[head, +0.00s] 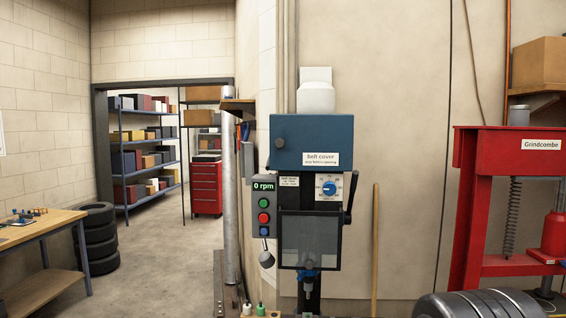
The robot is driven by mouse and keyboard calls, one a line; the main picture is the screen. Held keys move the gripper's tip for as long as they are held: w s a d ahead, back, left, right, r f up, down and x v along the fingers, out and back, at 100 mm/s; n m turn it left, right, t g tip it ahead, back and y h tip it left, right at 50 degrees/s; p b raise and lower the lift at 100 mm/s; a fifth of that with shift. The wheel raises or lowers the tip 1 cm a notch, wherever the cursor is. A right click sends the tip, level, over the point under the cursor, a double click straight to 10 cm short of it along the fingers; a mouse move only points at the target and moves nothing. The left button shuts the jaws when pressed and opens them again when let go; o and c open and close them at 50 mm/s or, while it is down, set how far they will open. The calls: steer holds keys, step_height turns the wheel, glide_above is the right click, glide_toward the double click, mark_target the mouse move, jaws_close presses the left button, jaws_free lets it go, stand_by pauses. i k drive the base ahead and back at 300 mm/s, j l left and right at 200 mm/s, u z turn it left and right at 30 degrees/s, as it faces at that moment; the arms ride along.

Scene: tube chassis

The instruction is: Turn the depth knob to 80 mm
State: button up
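The depth knob (329,188) is a small blue dial on a white scale plate (321,195), on the front of a dark blue drill press (312,150). The scale marks and the knob's pointer are too small to read. A display (263,186) left of it shows "0 rpm", with green, red and blue buttons below. A black lever (350,197) is at the right side of the drill head. A clear guard (310,240) hangs under the knob. My gripper is not in view.
A workbench (36,240) and stacked tyres (97,240) stand at the left. A wooden pole (375,250) leans by the wall. Open floor (170,260) lies left of the drill.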

mark_target(329, 189)
steer(key=i+l+u, duration=0.25)
steer(key=l, duration=0.45)
steer(key=l+u, duration=0.25)
steer(key=l, duration=0.4)
steer(key=l+u, duration=0.25)
steer(key=l, duration=0.45)
steer(key=i+z, duration=0.1)
steer(key=z, duration=0.2)
